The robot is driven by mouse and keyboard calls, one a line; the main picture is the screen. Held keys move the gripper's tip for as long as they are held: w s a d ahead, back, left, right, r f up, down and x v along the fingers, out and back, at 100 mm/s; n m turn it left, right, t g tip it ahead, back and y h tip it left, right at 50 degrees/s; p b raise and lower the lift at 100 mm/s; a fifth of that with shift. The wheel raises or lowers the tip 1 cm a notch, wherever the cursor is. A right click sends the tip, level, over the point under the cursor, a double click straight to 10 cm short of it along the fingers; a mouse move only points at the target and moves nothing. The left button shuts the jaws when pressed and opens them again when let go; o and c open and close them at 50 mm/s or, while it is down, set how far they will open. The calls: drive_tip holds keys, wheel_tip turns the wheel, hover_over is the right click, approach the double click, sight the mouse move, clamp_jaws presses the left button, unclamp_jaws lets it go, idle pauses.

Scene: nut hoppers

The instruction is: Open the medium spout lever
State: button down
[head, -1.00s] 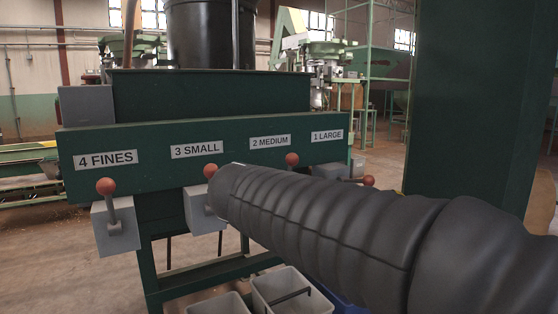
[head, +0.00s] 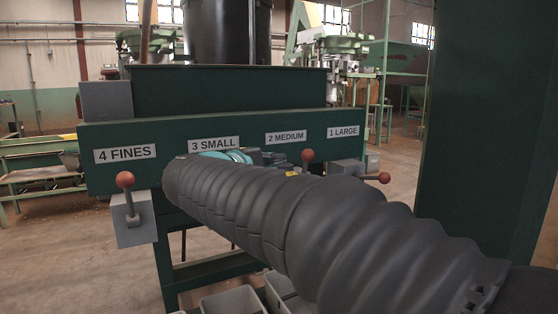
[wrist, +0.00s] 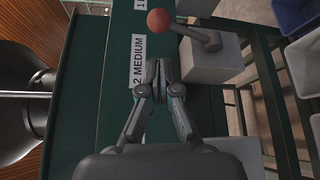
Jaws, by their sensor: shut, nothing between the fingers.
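The medium lever has a red-orange ball (head: 308,155), which also shows at the top of the wrist view (wrist: 160,22). Its short grey handle (wrist: 197,35) runs from the ball to a grey spout box (wrist: 212,62). In the head view the ball stands up near the "2 MEDIUM" label (head: 286,137). My gripper (wrist: 162,72) is shut and empty. Its fingertips are beside the "2 MEDIUM" label (wrist: 138,60), on the small-spout side of the medium ball and apart from it. In the head view my arm hides the medium box and most of the gripper.
The large lever's ball (head: 384,177) points sideways to the right. The fines lever's ball (head: 125,180) stands upright. The small lever is hidden behind my arm in the head view. Grey bins (head: 232,301) stand below. A green column (head: 483,110) rises at the right.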

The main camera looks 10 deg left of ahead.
drive_tip(key=x, duration=0.7)
drive_tip(key=shift+w+d+p, duration=0.15)
drive_tip(key=shift+w+p, duration=0.15)
drive_tip(key=shift+p, duration=0.1)
drive_tip(key=shift+d+f+b, duration=0.15)
drive_tip(key=shift+b, duration=0.45)
